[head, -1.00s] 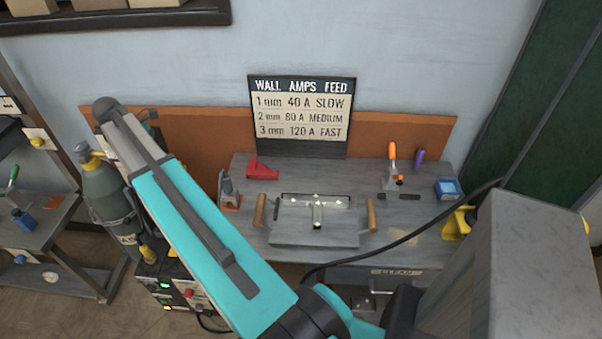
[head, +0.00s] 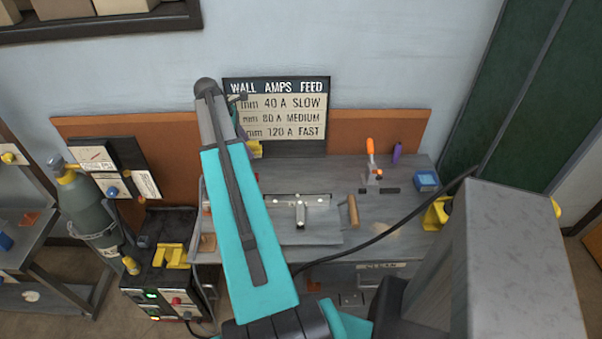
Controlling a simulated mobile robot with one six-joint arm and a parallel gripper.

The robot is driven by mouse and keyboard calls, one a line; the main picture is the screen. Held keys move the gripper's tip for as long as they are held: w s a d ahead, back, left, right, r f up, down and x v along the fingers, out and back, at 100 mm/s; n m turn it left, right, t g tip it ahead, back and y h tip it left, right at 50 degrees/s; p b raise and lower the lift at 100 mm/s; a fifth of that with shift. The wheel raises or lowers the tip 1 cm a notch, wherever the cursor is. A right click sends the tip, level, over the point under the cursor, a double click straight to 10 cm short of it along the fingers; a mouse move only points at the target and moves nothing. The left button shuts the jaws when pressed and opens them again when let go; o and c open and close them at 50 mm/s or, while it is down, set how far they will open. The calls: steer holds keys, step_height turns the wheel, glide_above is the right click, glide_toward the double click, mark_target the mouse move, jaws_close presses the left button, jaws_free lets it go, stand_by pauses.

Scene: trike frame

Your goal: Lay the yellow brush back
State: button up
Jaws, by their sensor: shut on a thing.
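My arm reaches up across the bench and hides most of its own far end. Part of my wrist (head: 240,99) shows just right of the arm's top, in front of the sign. My gripper's jaws are hidden behind the arm. A small yellow piece (head: 255,149) shows at the arm's right edge, at the sign's lower left corner. It may be part of the yellow brush, but too little shows to tell. No whole brush can be made out.
The bench (head: 400,235) holds a plate with a T-shaped metal piece (head: 300,212), an orange-handled clamp (head: 370,158), a purple thing (head: 397,153) and a blue box (head: 427,180). The sign (head: 285,95) stands behind. Left are a welder with a yellow holder (head: 173,256) and a gas cylinder (head: 92,215).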

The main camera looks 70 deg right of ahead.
steer(key=s+d, duration=0.4)
steer(key=s, duration=0.4)
steer(key=s+d+f+m, duration=0.1)
steer(key=s+d, duration=0.4)
steer(key=s, duration=0.3)
steer(key=shift+s+d+f+y, duration=0.15)
steer(key=shift+f+y, duration=0.15)
steer(key=shift+f, duration=0.15)
steer(key=shift+f+p, duration=0.95)
steer(key=shift+f, duration=2.05)
steer(key=shift+f+p, duration=0.55)
steer(key=shift+f, duration=1.35)
steer(key=shift+f, duration=0.1)
steer(key=o, duration=1)
